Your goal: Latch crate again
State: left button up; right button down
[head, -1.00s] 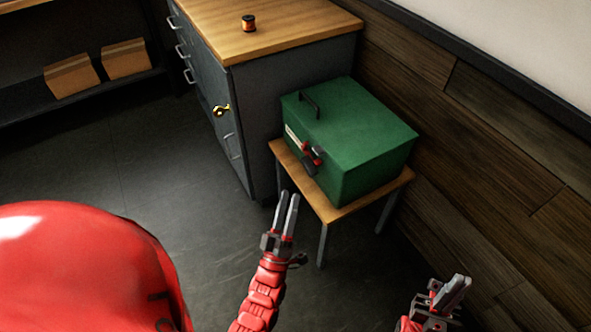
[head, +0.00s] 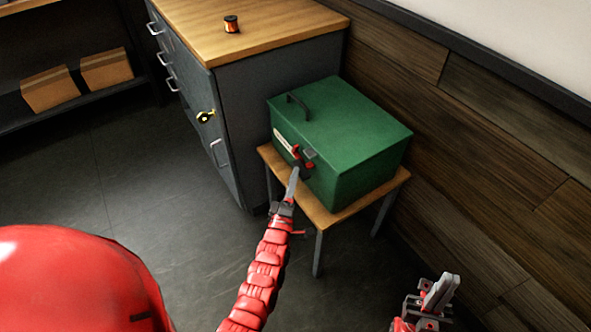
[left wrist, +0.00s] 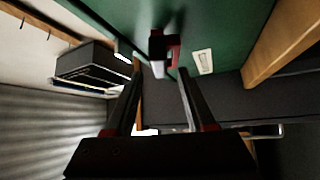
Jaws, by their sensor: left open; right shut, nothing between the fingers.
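The green crate (head: 350,150) stands on a small wooden table with its lid down and a black handle (head: 298,105) on top. A red and grey latch (head: 301,156) is on its front face; it also shows in the left wrist view (left wrist: 163,48). I cannot tell whether the latch is fastened. My left gripper (head: 293,182) is open just in front of and below the latch; in the left wrist view its fingers (left wrist: 158,80) point at the latch, with nothing held between them. My right gripper (head: 441,290) is shut and empty at the lower right, away from the crate.
The small wooden table (head: 325,219) carries the crate. A grey drawer cabinet (head: 235,120) stands behind it to the left, with a small jar (head: 231,24) on top. A wood-plank wall (head: 480,150) runs along the right. Open floor (head: 120,190) lies at left.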

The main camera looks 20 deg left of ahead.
aim_at(300, 164)
pick_arm(q)
jog(key=shift+x, duration=1.7)
grip_shut()
jog(key=shift+f, duration=0.1)
